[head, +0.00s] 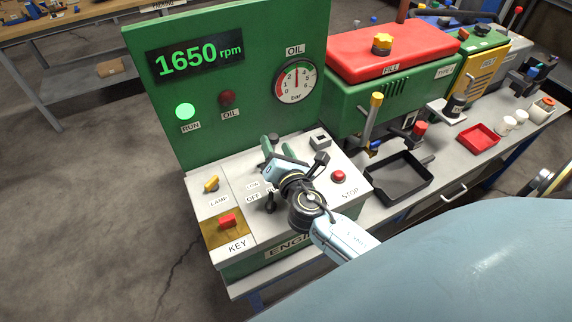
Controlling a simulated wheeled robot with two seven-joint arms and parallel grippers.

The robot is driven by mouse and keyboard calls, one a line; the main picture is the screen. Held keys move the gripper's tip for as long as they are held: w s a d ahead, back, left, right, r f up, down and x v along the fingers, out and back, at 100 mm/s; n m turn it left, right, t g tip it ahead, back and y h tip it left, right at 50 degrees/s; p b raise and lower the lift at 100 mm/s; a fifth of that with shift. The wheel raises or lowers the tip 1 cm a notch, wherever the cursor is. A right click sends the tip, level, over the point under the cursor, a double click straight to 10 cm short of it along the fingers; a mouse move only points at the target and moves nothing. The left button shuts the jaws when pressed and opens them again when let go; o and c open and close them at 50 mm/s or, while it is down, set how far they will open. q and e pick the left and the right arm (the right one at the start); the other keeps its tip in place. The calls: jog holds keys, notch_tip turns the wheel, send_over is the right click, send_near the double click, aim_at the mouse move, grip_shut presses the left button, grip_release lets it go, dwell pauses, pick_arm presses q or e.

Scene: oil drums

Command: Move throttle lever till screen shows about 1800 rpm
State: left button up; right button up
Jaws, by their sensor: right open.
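The screen (195,57) on the green panel reads 1650 rpm in green digits. My right gripper (291,168) is open over the middle of the light-coloured engine control console (240,187), and my wrist and forearm reach in from the lower right. The throttle lever cannot be clearly made out; the gripper and wrist cover the middle of the console. Green upright parts show just behind the gripper. I cannot tell whether the gripper touches the lever. My left gripper is not in view.
The green RUN lamp (185,111) is lit; the OIL lamp (227,97) is dark red. The oil gauge (296,81) is above the console. The red STOP button (338,177), yellow LAMP switch (211,184) and red KEY switch (228,221) flank my gripper. A black tray (399,177) lies right.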

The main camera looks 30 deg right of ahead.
jog(key=v, duration=0.8)
jog(key=shift+b, duration=0.4)
